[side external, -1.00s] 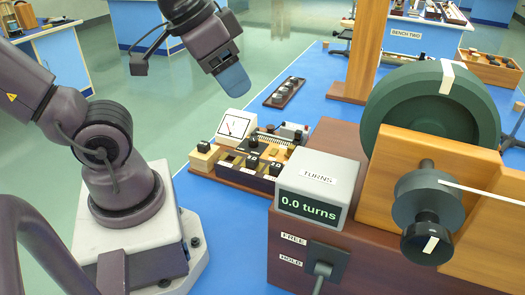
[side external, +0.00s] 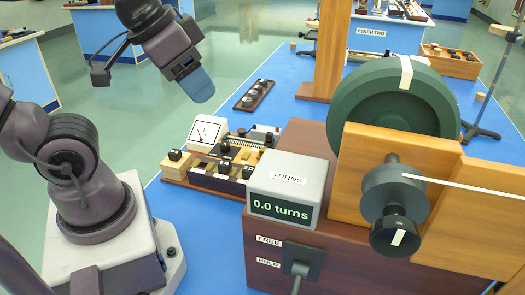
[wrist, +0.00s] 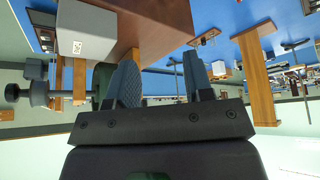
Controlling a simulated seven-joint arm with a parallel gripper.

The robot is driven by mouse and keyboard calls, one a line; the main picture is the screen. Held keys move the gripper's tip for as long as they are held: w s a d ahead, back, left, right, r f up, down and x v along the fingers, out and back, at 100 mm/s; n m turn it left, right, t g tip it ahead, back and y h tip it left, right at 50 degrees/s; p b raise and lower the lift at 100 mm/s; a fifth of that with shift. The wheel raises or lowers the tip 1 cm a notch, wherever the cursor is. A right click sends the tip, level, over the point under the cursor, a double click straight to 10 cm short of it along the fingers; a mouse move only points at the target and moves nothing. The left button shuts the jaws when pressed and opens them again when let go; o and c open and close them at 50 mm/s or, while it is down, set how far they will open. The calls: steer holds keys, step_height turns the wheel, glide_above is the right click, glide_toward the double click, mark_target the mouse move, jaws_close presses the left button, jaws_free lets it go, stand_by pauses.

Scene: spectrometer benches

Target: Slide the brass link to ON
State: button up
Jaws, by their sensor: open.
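A small wooden apparatus board (side external: 176,181) lies on the blue bench top in the side view. It carries a white dial meter (side external: 206,132), black knobs and several brass-coloured parts. The brass link is too small to pick out, and no ON mark can be read. My gripper (side external: 198,86) hangs above and behind the board, clear of it. In the wrist view my gripper (wrist: 160,85) has its two fingers apart, with nothing between them. I cannot make out the board in the wrist view.
Right of the board stands a counter box (side external: 289,186) reading 0.0 turns, with a FREE/HOLD lever (side external: 298,262) below. A green wheel (side external: 388,105) is beyond it. A tray of small pots (side external: 253,95) and a wooden post (side external: 329,50) stand behind. Blue bench top is free between.

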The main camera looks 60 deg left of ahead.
steer(key=n+g, duration=0.6)
steer(key=n, duration=0.3)
glide_above(263, 149)
step_height(263, 149, down, 16)
step_height(263, 149, down, 12)
steer(key=shift+f, duration=0.25)
